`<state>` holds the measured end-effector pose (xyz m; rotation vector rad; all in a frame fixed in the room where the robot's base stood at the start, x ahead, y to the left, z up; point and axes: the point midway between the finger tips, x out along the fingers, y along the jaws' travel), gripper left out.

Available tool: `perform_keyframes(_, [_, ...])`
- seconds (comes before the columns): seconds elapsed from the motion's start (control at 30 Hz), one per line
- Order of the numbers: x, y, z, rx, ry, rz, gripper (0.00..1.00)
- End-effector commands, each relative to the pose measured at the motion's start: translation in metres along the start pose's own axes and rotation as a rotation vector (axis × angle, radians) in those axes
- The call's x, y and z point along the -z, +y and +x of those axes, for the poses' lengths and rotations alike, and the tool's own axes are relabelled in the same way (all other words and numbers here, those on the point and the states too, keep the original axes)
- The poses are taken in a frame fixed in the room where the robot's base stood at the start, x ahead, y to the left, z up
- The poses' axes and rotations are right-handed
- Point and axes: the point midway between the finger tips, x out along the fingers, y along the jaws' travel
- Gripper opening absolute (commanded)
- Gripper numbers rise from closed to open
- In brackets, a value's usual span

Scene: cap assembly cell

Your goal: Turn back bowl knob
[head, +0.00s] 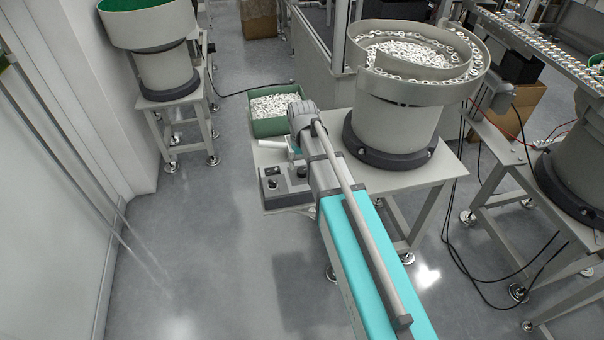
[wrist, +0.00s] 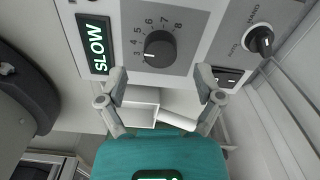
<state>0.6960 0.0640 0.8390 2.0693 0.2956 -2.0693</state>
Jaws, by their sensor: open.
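The speed knob (wrist: 159,49) is a round dark grey dial on the control panel, with printed numbers around it. In the wrist view its white mark points left, near the 3. A display (wrist: 95,44) beside it reads SLOW. My gripper (wrist: 163,82) is open and empty, its two fingertips on either side just below the knob in the picture and apart from it. The control box (head: 286,187) also shows in the head view, on the stand below the bowl feeder (head: 395,137).
A HAND/AUTO selector (wrist: 259,40) and a rocker switch (wrist: 228,76) sit right of the knob. A green bin (head: 272,128) of white parts and a white-handled scoop (wrist: 177,121) are near the box. Another bowl feeder (head: 163,62) stands at the back left. The floor at left is clear.

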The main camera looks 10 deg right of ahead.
Motion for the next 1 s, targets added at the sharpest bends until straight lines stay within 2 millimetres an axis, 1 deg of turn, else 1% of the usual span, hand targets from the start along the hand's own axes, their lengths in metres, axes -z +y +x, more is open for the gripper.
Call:
perform_keyframes(0.03, [0.000,0.000,0.008,0.000,0.000,0.000,0.85])
perform_keyframes(0.1, [0.000,0.000,0.013,0.000,0.000,0.000,0.85])
perform_keyframes(0.4, [0.000,0.000,0.028,0.000,0.000,0.000,0.85])
perform_keyframes(0.9, [0.000,0.000,0.030,0.000,0.000,0.000,0.85])
perform_keyframes(0.97, [0.000,0.000,0.030,0.000,0.000,0.000,0.74])
perform_keyframes(1.0, [0.000,0.000,0.030,0.000,0.000,0.000,0.66])
